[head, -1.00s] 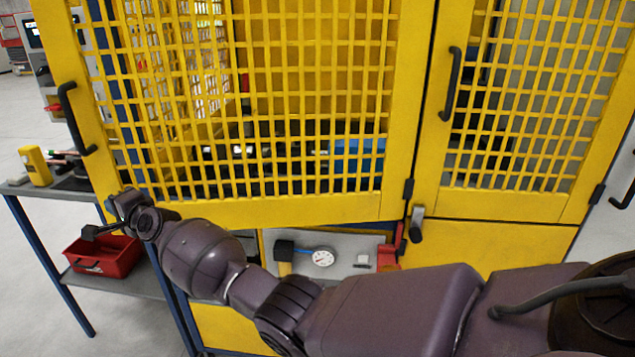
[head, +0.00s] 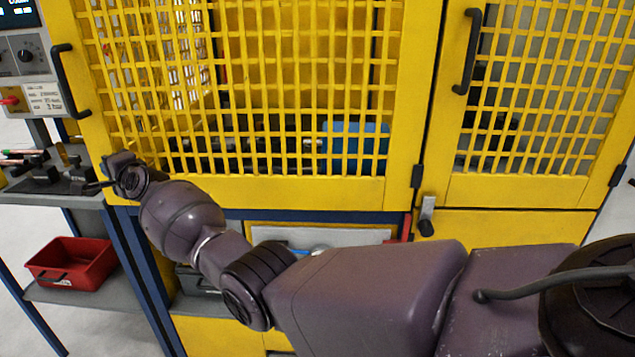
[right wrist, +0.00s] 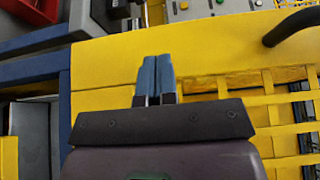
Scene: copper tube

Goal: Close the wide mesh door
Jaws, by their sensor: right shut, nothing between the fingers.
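The wide mesh door (head: 300,192) is a yellow frame with yellow mesh, on the left of the cabinet in the head view. Its black handle (head: 66,82) is on its left edge. The door lies nearly in line with the cabinet front; I cannot tell whether a small gap is left. My right gripper (head: 92,187) is at the door's lower left corner. In the right wrist view its blue fingertips (right wrist: 155,76) are together and empty, in front of the yellow door frame (right wrist: 110,62). Whether they touch it is unclear. My left gripper is out of view.
A narrower mesh door (head: 535,190) with its own handle (head: 467,52) is on the right. A grey side table (head: 50,199) at left holds tools, with a red bin (head: 72,262) on its lower shelf. A blue box (head: 356,138) shows behind the mesh.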

